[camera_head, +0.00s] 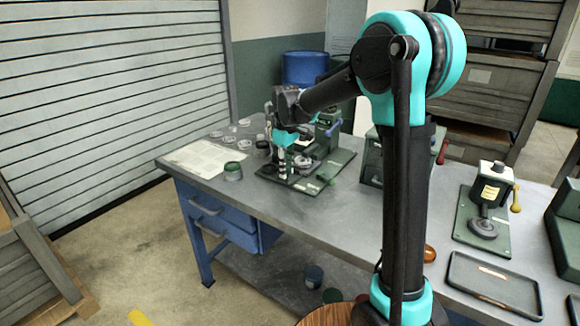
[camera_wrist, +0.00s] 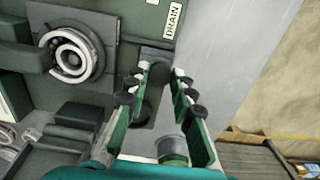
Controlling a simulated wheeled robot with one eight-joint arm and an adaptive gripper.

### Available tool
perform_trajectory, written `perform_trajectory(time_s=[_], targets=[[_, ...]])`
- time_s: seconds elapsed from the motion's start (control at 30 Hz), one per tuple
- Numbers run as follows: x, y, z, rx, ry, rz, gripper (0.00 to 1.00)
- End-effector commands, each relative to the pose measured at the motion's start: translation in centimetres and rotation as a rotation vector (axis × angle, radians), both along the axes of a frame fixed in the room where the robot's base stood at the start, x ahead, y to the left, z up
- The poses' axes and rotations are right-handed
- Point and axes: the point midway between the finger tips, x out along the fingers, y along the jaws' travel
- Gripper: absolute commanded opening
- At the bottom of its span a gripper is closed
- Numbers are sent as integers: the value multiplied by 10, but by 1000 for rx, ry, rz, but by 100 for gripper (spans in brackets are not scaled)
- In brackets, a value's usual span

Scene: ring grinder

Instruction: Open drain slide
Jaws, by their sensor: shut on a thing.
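The green ring grinder (camera_head: 341,160) stands on the far left part of the grey bench. In the wrist view a white DRAIN label (camera_wrist: 172,20) sits on its green plate, with a dark slide knob (camera_wrist: 157,58) near it. My gripper (camera_wrist: 161,74) has its fingertips on either side of this dark knob and is shut on it. In the head view my gripper (camera_head: 283,158) points down at the machine's left side, and the knob is hidden there. A round metal ring part (camera_wrist: 70,52) shows left of the fingers.
Clear dishes (camera_head: 231,139) are behind. A second device (camera_head: 490,200) and a black tray (camera_head: 490,286) are at right. Bare bench top lies in front of the machine.

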Motion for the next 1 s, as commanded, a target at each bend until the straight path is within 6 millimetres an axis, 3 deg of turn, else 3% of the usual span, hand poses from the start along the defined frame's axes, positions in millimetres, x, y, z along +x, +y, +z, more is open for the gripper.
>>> perform_trajectory(time_s=[0.23,0.27,0.43,0.77,1.0], targets=[[-2,1,0,0,0,0,0],[-2,1,0,0,0,0,25],[-2,1,0,0,0,0,45],[-2,1,3,0,0,0,45],[-2,1,36,0,0,0,45]])
